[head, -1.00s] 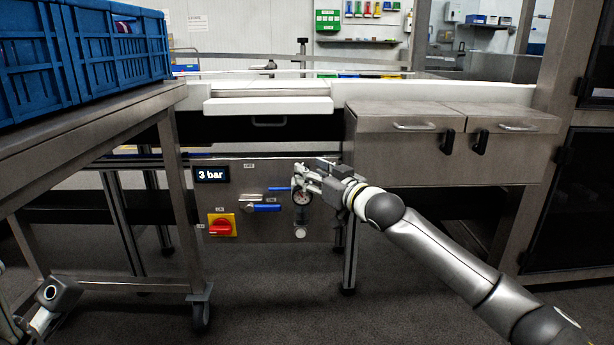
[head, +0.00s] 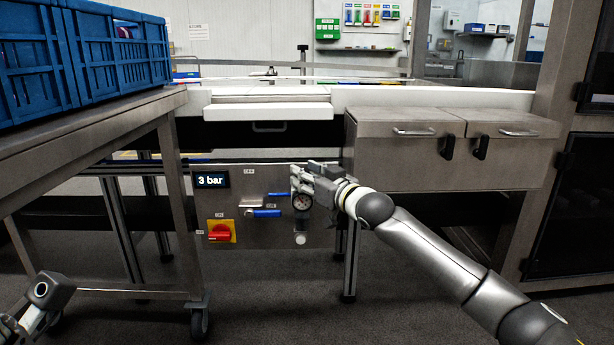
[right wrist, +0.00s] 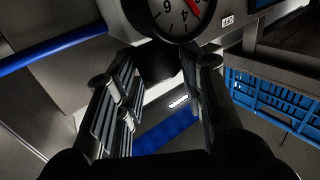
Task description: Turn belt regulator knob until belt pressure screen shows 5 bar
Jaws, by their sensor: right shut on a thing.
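The belt pressure screen (head: 212,180) on the grey control panel reads 3 bar in the head view. My right gripper (head: 302,178) is at the panel's upper right, just above a round pressure gauge (head: 302,202). In the right wrist view the gauge (right wrist: 180,14) shows at the top, with a red needle. My right gripper (right wrist: 165,62) is shut on a dark knob (right wrist: 151,60), partly hidden between its fingers; the head view hides it behind the gripper. My left gripper (head: 44,292) is at the bottom left, away from the panel, its jaws unclear.
Two blue-handled valves (head: 264,212) sit left of the gauge, with a red rotary switch (head: 220,231) on a yellow plate below the screen. A wheeled steel table (head: 95,130) with blue crates (head: 115,55) stands at left. Steel boxes (head: 405,155) are at right.

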